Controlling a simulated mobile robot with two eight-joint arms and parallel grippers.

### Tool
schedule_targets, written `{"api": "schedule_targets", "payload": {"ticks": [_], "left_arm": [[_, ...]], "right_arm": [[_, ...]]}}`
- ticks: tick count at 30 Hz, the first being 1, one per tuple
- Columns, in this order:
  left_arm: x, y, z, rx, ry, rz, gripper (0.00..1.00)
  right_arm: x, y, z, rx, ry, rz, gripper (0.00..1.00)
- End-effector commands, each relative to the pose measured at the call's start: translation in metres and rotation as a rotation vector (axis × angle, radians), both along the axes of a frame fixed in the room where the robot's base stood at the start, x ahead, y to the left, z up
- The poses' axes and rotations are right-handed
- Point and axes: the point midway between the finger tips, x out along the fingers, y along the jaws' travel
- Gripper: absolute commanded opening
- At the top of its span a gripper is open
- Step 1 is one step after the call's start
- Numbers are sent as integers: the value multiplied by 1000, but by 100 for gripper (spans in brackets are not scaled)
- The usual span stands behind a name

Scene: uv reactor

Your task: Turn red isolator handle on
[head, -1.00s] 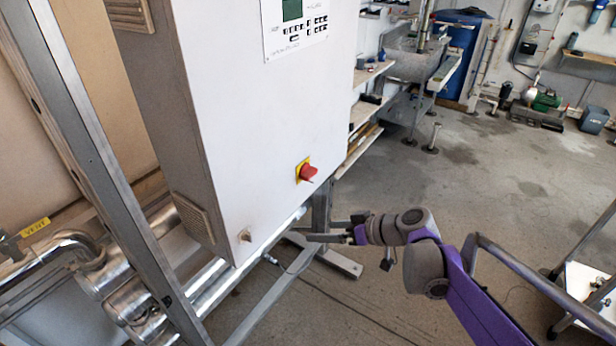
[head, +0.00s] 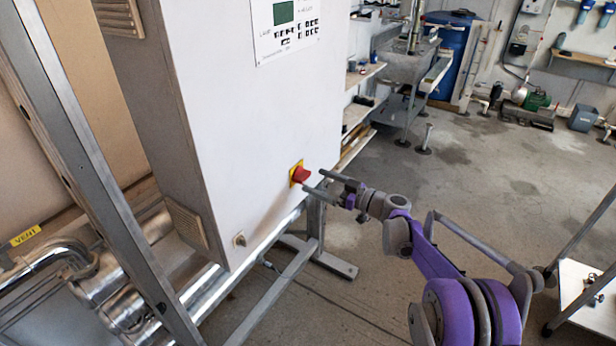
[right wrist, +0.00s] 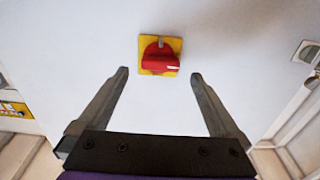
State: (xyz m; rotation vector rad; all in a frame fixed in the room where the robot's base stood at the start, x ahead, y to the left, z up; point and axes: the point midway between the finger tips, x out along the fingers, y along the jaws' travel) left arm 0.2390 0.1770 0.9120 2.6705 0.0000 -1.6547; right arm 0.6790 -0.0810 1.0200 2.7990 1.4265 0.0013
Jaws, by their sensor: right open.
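The red isolator handle (head: 301,174) sits on a yellow plate low on the front of the white cabinet (head: 235,130). In the right wrist view the handle (right wrist: 160,60) is straight ahead, its grip lying roughly sideways across the plate. My right gripper (head: 314,182) is open and close in front of the handle. In the right wrist view its two fingertips (right wrist: 158,74) point at the cabinet face, one to either side of the handle, just short of it in the picture. I cannot tell whether they touch anything. My left gripper is not seen.
The cabinet stands on a metal frame above shiny pipes (head: 130,290) at the left. A small knob (head: 240,239) is lower on the cabinet face. Shelves (head: 362,110) and a sink stand behind. A white-topped cart (head: 582,300) is at the right. The floor between is open.

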Motion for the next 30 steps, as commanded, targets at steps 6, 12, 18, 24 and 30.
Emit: {"api": "schedule_targets", "payload": {"ticks": [6, 12, 18, 24, 30], "left_arm": [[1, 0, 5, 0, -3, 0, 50], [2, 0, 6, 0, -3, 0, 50], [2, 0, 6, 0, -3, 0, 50], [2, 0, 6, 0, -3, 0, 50], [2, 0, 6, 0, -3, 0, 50]], "right_arm": [[18, 26, 1, 0, 0, 2, 99], [24, 33, 0, -1, 1, 0, 99], [24, 33, 0, -1, 1, 0, 99], [24, 33, 0, -1, 1, 0, 67], [24, 33, 0, -1, 1, 0, 31]]}}
